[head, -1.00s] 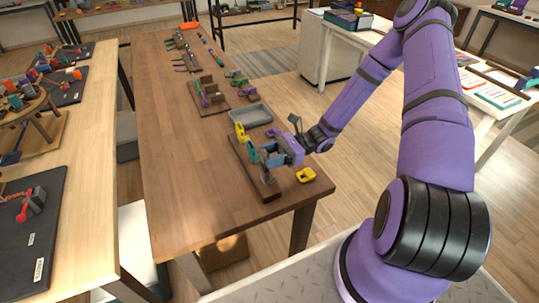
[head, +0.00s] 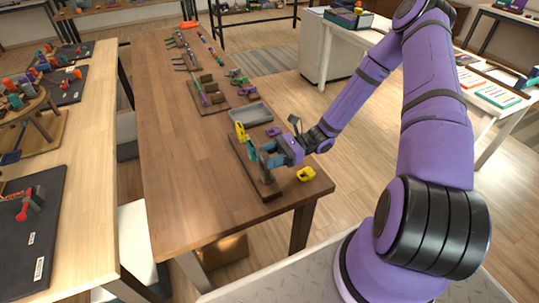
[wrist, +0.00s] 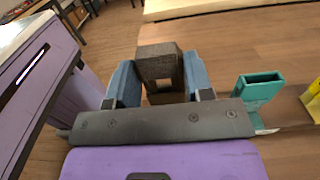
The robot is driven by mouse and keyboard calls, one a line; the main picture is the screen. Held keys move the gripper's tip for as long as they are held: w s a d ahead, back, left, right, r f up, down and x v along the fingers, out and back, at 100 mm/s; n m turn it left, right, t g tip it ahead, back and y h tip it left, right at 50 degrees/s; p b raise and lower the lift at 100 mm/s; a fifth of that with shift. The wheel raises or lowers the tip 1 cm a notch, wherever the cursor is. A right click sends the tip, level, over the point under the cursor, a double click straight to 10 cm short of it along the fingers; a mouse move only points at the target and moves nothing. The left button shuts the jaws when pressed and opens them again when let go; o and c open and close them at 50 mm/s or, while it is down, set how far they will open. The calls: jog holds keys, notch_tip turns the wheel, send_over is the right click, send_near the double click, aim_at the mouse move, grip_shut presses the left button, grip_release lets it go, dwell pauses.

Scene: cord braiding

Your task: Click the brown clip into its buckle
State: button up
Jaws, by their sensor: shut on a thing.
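My gripper (head: 269,161) is over the near end of a long brown board (head: 244,163). In the wrist view its two blue fingers (wrist: 160,88) are shut on the brown clip. A dark brown block with an opening (wrist: 160,64) shows between the fingers; I cannot tell where clip ends and buckle begins. In the head view the upright brown buckle (head: 268,181) stands at the board's near end, partly behind the fingers. Whether the clip is seated in it is hidden.
A teal buckle (wrist: 259,90) stands close beside the gripper, with a yellow buckle (head: 240,131) beyond it. A loose yellow clip (head: 306,174) and a purple clip (head: 273,131) lie on the table. A grey tray (head: 236,117) is farther back. The table's left side is clear.

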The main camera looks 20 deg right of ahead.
jog(key=shift+f, duration=0.85)
jog(key=o, duration=1.4)
jog(key=shift+c, duration=0.2)
jog(key=d, duration=0.6)
jog(key=shift+r, duration=0.15)
